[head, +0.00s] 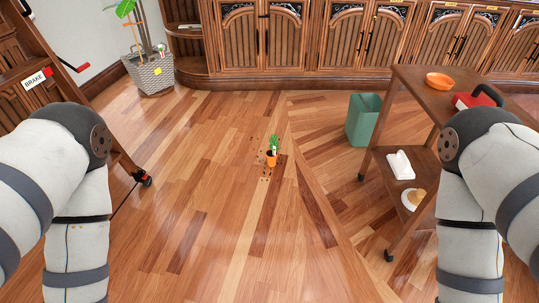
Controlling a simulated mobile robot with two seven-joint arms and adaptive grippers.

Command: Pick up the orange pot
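The orange pot (271,159) stands on the wooden floor near the middle of the head view, with a small green plant (274,143) in it. It looks upright. Dark crumbs, perhaps soil, are scattered on the floor around it. My two arms come in at the left and right edges, well apart from the pot. Neither of my grippers shows in this view.
A brown trolley (450,90) at the right carries an orange bowl (439,80) and a red item (473,98). A green bin (363,119) stands beside it. A woven planter (149,72) and wooden cabinets (292,37) line the back.

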